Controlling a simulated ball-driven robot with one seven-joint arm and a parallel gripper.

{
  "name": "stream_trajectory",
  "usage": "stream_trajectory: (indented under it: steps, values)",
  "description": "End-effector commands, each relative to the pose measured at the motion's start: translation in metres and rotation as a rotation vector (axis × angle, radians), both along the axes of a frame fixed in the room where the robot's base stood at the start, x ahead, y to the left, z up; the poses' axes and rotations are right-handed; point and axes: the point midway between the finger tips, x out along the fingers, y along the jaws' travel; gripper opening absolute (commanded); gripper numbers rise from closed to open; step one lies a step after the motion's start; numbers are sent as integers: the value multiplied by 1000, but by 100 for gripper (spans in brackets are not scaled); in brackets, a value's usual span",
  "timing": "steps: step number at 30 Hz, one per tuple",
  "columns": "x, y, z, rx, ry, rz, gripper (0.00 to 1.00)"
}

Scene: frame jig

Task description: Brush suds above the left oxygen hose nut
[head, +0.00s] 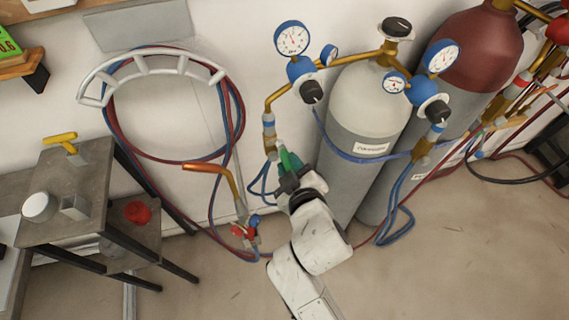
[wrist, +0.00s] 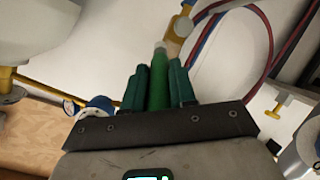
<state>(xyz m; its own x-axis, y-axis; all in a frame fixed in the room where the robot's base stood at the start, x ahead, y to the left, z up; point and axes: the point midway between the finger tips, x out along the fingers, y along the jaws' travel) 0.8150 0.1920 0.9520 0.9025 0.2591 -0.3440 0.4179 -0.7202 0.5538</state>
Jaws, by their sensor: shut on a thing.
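My gripper (head: 288,166) is shut on a green-handled brush (head: 285,152). In the wrist view the green handle (wrist: 158,88) lies between my dark green fingers (wrist: 158,86), and its pale tip (wrist: 160,47) points away from me. The left hose nut (head: 269,148) is a brass fitting under the left regulator (head: 301,71), with a blue hose below it. The brush tip is close beside the nut in the head view. The wrist view shows a brass fitting (wrist: 174,47) just past the tip; I cannot tell whether they touch. No suds are discernible.
The grey cylinder (head: 365,110) stands right of my gripper, with a right regulator (head: 427,88) and a maroon cylinder (head: 480,55) beyond. A torch (head: 240,205) and coiled hoses (head: 118,125) are at left. A small table (head: 85,180) holds a white round container (head: 39,207).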

Motion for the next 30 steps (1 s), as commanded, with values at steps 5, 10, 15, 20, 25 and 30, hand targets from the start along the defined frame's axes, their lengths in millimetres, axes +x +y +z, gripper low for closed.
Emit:
stream_trajectory:
  steps: [5, 10, 15, 20, 25, 30]
  values:
    - [-1, 5, -1, 1, 0, 1, 0]
    - [-4, 17, -2, 1, -1, 2, 0]
    - [-7, 31, -1, 1, -2, 2, 0]
    - [-10, 40, 0, 1, -2, 2, 0]
    - [-10, 40, 1, 1, -1, 1, 0]
    - [-13, 39, 0, 0, -1, 1, 0]
